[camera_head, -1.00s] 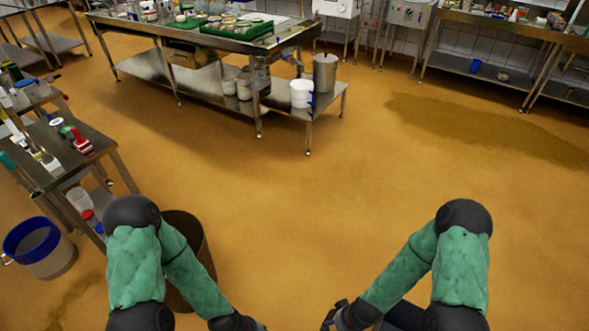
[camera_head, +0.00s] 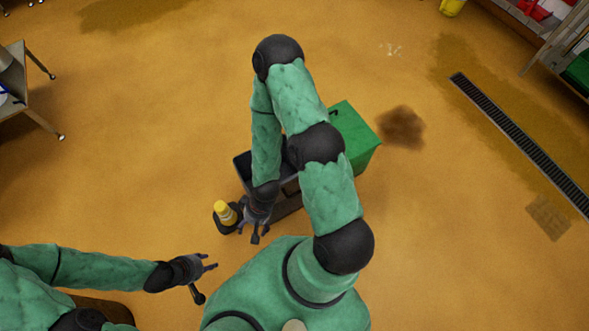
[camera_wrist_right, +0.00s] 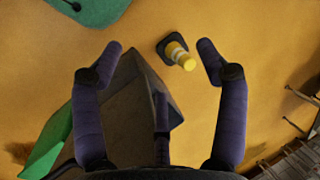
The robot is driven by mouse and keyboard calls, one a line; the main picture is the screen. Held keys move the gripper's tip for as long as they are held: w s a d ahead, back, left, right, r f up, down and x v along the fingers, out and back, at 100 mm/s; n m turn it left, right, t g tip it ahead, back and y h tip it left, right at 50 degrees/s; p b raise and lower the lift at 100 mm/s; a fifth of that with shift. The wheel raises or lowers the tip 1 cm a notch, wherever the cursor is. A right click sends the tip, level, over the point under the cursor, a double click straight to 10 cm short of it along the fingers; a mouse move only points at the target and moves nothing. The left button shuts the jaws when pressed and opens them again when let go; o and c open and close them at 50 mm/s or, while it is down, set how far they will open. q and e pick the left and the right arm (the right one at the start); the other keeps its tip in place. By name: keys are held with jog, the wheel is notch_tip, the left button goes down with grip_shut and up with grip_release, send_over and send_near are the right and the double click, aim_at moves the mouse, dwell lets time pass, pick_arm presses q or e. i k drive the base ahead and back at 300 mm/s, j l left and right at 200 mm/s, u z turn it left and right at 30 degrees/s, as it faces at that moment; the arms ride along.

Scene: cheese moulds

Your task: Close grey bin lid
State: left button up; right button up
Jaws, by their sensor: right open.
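A dark grey bin (camera_head: 243,166) stands on the floor in the middle of the head view, largely hidden behind my right arm. In the right wrist view the grey bin (camera_wrist_right: 128,92) shows between and beyond the fingers, seen at a steep angle. Whether its lid is up or down is unclear. My right gripper (camera_head: 255,231) is open and empty at the bin's near left side; its spread fingers also show in the right wrist view (camera_wrist_right: 160,58). No contact with the bin is clear. My left gripper (camera_head: 207,279) is open and empty, low at the left, apart from the bin.
A green box (camera_head: 358,140) stands against the bin's right side. A yellow and white cone (camera_head: 224,211) on a dark base stands beside my right gripper. A floor drain (camera_head: 520,140) runs at the right. A steel table (camera_head: 22,95) stands far left. The floor between is mostly clear.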

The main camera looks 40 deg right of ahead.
aim_at(290, 187)
jog(key=i+z, duration=0.15)
jog(key=z, duration=0.55)
jog(key=k+j, duration=0.15)
jog(key=k, duration=0.3)
jog(key=k+j, duration=0.15)
jog(key=k, duration=0.3)
jog(key=k+j, duration=0.15)
jog(key=k, duration=0.25)
